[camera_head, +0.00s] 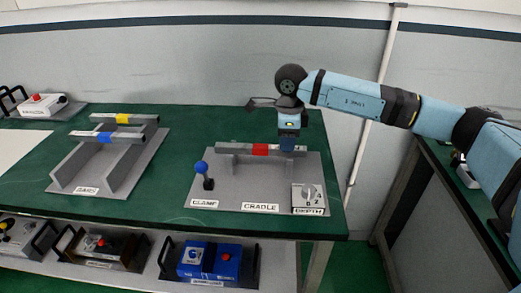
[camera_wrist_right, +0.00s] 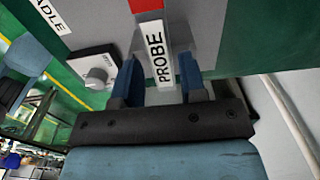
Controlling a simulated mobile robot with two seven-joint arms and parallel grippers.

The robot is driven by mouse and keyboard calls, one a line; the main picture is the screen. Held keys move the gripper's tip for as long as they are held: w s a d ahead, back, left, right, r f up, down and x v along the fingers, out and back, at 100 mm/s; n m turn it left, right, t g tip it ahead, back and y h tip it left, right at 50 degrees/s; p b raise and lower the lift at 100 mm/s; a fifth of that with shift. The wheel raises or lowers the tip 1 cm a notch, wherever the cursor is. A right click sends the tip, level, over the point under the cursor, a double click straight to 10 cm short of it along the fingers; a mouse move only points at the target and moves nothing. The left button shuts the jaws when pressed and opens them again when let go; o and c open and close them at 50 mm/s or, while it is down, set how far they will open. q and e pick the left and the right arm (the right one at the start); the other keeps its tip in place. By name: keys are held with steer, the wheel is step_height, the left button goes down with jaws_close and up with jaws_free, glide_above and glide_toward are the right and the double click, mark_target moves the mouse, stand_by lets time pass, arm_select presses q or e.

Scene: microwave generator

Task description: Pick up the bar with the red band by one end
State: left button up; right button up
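The grey bar with the red band (camera_head: 260,150) lies level across the cradle (camera_head: 229,168) on the grey base plate. In the right wrist view its red band (camera_wrist_right: 146,5) is at the top, and its end bears a PROBE label (camera_wrist_right: 158,52). My right gripper (camera_head: 287,146) points down over the bar's right end. In the wrist view the fingers (camera_wrist_right: 160,85) stand on either side of that end, with small gaps showing, so it looks open around the bar. My left gripper is not in view.
A knob box (camera_head: 308,198) and a blue-topped clamp lever (camera_head: 202,170) stand on the same plate. A rack (camera_head: 100,180) with yellow-banded and blue-banded bars is at left. Devices sit on a lower shelf (camera_head: 140,245). Green table is bare between rack and plate.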

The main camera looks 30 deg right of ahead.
step_height(320, 180, down, 2)
steer(key=shift+f, duration=0.15)
jaws_close()
